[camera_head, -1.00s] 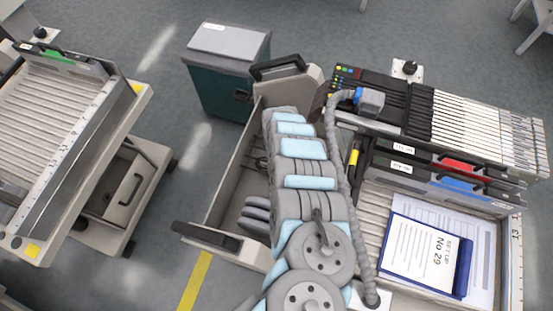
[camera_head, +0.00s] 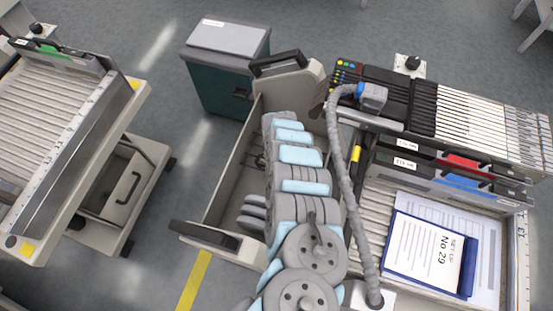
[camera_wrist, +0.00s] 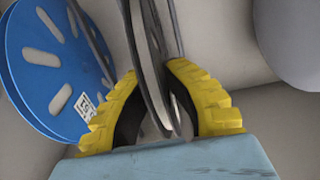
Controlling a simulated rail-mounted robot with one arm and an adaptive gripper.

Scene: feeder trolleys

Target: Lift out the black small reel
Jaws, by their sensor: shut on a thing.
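In the wrist view my gripper (camera_wrist: 162,118) has two yellow ribbed fingers with black inner pads. They are shut on a thin dark reel (camera_wrist: 150,45), seen almost edge-on and reaching up out of the picture. A blue reel (camera_wrist: 50,65) with slots and a small white label stands just left of it. In the head view my arm hides the gripper and the held reel. The arm reaches into the open drawer (camera_head: 225,193) of the right trolley.
Pale drawer walls (camera_wrist: 215,40) surround the gripper, with a grey rounded shape (camera_wrist: 290,40) at upper right. A teal bin (camera_head: 222,85) stands behind the drawer. A clipboard (camera_head: 428,252) lies on the right trolley; another trolley (camera_head: 70,130) stands left, across clear floor.

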